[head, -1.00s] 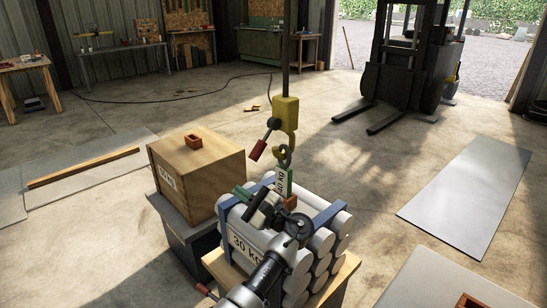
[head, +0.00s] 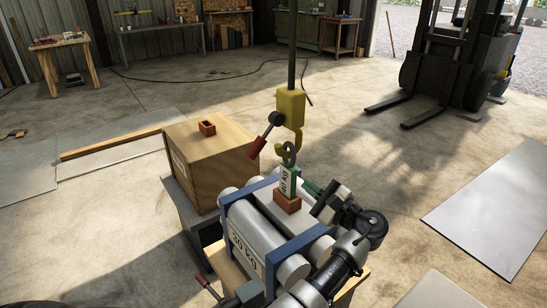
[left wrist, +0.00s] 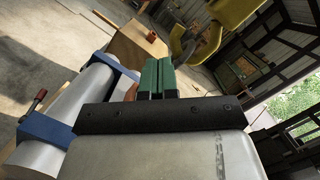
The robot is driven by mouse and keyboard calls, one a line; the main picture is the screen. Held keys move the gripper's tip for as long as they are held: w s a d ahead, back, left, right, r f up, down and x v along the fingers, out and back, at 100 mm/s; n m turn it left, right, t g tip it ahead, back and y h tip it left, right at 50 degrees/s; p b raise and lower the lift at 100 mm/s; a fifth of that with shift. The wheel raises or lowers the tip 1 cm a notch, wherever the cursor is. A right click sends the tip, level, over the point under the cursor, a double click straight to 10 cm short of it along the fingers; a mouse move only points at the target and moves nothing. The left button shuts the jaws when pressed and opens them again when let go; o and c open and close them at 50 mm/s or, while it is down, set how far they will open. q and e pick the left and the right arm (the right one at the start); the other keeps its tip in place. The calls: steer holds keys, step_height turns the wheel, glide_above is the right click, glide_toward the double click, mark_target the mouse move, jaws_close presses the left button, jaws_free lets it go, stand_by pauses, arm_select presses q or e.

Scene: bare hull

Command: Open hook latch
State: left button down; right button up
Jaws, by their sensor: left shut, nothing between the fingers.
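The yellow hook block (head: 291,108) hangs on a dark rod above the load. Its latch lever with a red grip (head: 257,147) points down and left. My left gripper (head: 311,187) is shut and empty, just right of the tag and below the lever. In the left wrist view its green fingers (left wrist: 158,76) lie together; the yellow hook (left wrist: 187,46) is ahead, upper right, apart from them. My right gripper does not show.
Below hangs or rests a bundle of grey cylinders (head: 262,238) in a blue frame (head: 310,243), with a small red lever (head: 203,281) at its lower left. A wooden crate (head: 205,165) with a small brick-red block stands left. A forklift (head: 445,65) stands back right. Floor between is clear.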

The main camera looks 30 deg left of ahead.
arm_select(q)
steer(key=p, duration=0.2)
glide_toward(261, 141)
steer(key=w+a+f, duration=0.4)
steer(key=f, duration=0.1)
steer(key=shift+s+a+r+p, duration=0.4)
steer(key=shift+a+r, duration=0.2)
steer(key=shift+a, duration=0.15)
steer(key=shift+s+a+r+p, duration=0.25)
steer(key=shift+s+a+r, duration=0.15)
steer(key=shift+a+r, duration=0.3)
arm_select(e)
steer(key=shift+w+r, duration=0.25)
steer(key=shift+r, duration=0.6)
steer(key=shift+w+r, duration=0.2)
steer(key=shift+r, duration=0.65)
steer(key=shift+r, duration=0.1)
